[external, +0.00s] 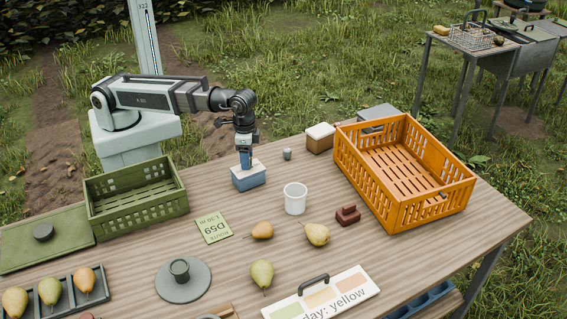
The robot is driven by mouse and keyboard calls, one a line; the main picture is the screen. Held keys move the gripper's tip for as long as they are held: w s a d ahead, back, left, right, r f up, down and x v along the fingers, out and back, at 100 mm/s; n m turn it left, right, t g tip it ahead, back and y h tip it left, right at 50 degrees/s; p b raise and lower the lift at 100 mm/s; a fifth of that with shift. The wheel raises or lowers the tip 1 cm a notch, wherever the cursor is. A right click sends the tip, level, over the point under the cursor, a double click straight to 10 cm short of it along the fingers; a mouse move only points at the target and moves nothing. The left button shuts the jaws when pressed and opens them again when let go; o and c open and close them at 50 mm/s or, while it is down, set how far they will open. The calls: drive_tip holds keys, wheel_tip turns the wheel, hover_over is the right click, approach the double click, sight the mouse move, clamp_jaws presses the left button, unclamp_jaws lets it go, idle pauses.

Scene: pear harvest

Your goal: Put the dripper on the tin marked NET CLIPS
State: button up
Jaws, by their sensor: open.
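My gripper (245,163) points down at the white-topped blue box (249,179), its fingertips at or just above the top; contact is unclear. It is open, and I see nothing held. A small grey piece (287,154) stands to its right, apart from it; it may be the dripper, but it is too small to be sure. A white-topped brown box (320,139) and a grey box (378,112) stand further right. No NET CLIPS lettering is readable, so I cannot tell which box is that tin.
A green crate (140,210) stands left and an orange crate (400,212) right. A white cup (295,199), a green card (213,228), loose pears (317,235) and a dark red block (348,215) lie in front. Bare wood separates them.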

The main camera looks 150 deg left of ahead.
wheel_tip(320, 180, up, 11)
idle(0.6)
idle(0.3)
